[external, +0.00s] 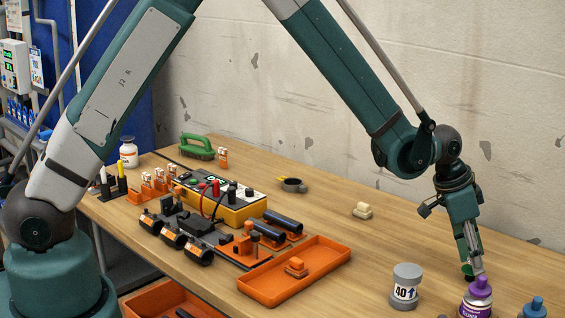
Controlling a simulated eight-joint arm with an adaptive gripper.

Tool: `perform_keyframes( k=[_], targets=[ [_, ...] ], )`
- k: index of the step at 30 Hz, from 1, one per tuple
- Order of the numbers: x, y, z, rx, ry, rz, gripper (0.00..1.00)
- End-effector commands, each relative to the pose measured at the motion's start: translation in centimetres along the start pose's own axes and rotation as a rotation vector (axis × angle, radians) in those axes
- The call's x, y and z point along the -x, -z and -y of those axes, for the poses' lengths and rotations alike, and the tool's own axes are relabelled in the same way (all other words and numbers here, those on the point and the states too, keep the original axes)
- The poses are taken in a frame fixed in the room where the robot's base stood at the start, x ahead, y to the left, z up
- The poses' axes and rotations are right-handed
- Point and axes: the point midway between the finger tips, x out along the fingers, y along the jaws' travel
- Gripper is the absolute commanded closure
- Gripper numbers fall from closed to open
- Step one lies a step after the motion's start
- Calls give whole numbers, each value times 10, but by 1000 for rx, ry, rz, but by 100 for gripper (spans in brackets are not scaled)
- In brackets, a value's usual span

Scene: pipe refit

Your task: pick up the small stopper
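My gripper (473,270) points down at the right side of the wooden table. Its tips are just above or behind the purple cap of a can (478,300); I cannot tell whether they touch it. A small dark green piece shows at the fingertips, and I cannot tell whether it is a finger pad or a held thing. No thing is clearly recognisable as the small stopper.
A grey jar (405,287) marked 40 stands left of the purple can, and a blue-capped container (535,308) right of it. A yellow meter (232,208), black pipes (284,220) and a green brush (197,146) fill the left. Bare table lies around the cream piece.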

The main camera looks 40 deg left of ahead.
Motion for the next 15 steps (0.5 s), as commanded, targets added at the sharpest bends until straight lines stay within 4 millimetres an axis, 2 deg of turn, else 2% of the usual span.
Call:
perform_keyframes(
  k=[10,15],
  targets=[
    [0,0,0,0,0,0,65],
    [0,0,0,0,0,0,86]
  ],
)
